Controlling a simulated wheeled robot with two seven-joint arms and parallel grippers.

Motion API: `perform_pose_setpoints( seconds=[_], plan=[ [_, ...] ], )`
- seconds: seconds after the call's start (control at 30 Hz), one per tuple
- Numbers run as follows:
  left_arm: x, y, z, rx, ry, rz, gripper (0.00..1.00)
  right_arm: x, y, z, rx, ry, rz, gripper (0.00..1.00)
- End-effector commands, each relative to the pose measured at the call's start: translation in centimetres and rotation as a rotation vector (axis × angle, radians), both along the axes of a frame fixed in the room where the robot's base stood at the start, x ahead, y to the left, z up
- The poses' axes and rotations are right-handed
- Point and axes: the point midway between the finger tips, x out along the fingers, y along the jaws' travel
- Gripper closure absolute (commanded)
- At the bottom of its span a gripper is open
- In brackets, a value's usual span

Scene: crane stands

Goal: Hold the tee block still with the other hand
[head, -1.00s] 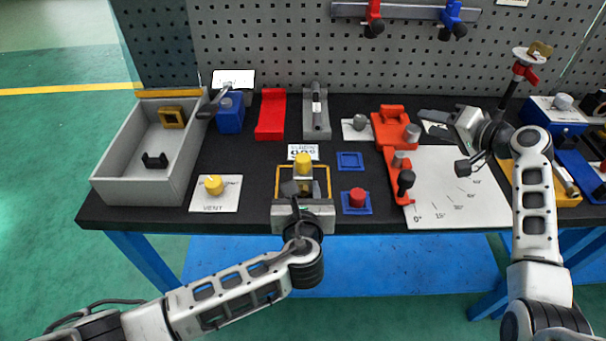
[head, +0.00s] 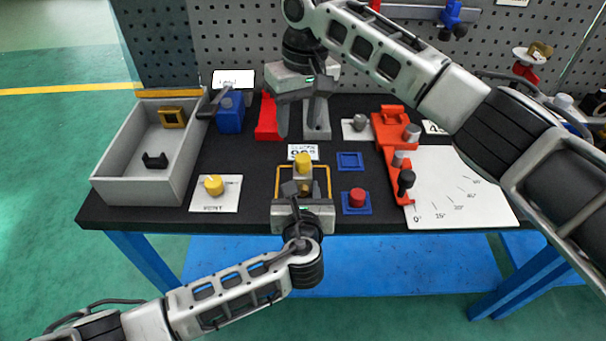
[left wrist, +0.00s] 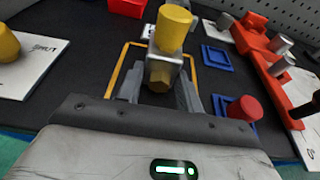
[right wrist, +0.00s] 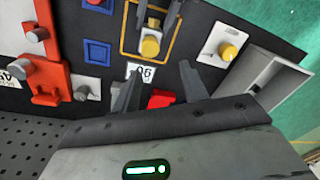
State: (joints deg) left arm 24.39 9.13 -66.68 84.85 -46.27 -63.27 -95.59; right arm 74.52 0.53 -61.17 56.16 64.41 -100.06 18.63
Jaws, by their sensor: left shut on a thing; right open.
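The tee block (head: 303,172), a metal fitting with a yellow cylindrical knob (left wrist: 173,28) and a brass hex end (left wrist: 160,77), stands within a yellow square outline (head: 328,180) near the bench's front edge. My left gripper (head: 302,190) is shut on the tee block from the front; its fingers flank the hex end in the left wrist view. My right gripper (head: 301,118) is open and empty, above the back of the bench behind the tee block. In the right wrist view the tee block (right wrist: 153,28) lies beyond its spread fingers.
A grey bin (head: 137,170) and a yellow VENT knob (head: 214,185) are to the left. Red (head: 267,118) and grey blocks stand under my right gripper. A blue square (head: 350,161), a red knob (head: 357,196) and an orange lever fixture (head: 391,160) are to the right.

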Motion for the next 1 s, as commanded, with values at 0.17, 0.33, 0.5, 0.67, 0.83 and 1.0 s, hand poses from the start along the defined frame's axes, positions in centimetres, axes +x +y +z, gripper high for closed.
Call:
perform_pose_setpoints(
  seconds=[0.17, 0.33, 0.5, 0.67, 0.83, 1.0],
  plan=[
    [0.0, 0.0, 0.0, 0.0, 0.0, 0.0, 0.95, 0.1, -0.8, 0.2, -0.091, -0.008, -0.006, 0.56],
    [0.0, 0.0, 0.0, 0.0, -0.001, -0.001, 0.95, 0.0, -0.9, -1.3, -0.096, -0.007, -0.007, 0.56],
    [0.0, 0.0, 0.0, 0.0, 0.0, -0.001, 0.95, 0.0, -0.9, -3.8, -0.095, -0.005, -0.007, 0.56],
    [0.0, -0.1, 0.0, 0.0, 0.0, -0.001, 0.95, 0.0, -0.8, -6.1, -0.092, -0.005, -0.007, 0.56],
    [0.0, -0.1, 0.0, -0.001, 0.0, -0.002, 0.95, 0.0, -0.8, -7.7, -0.091, -0.007, -0.005, 0.56],
    [0.0, -0.1, 0.0, -0.001, 0.0, -0.002, 0.95, 0.0, -0.8, -8.5, -0.091, -0.008, -0.005, 0.56]
  ],
)
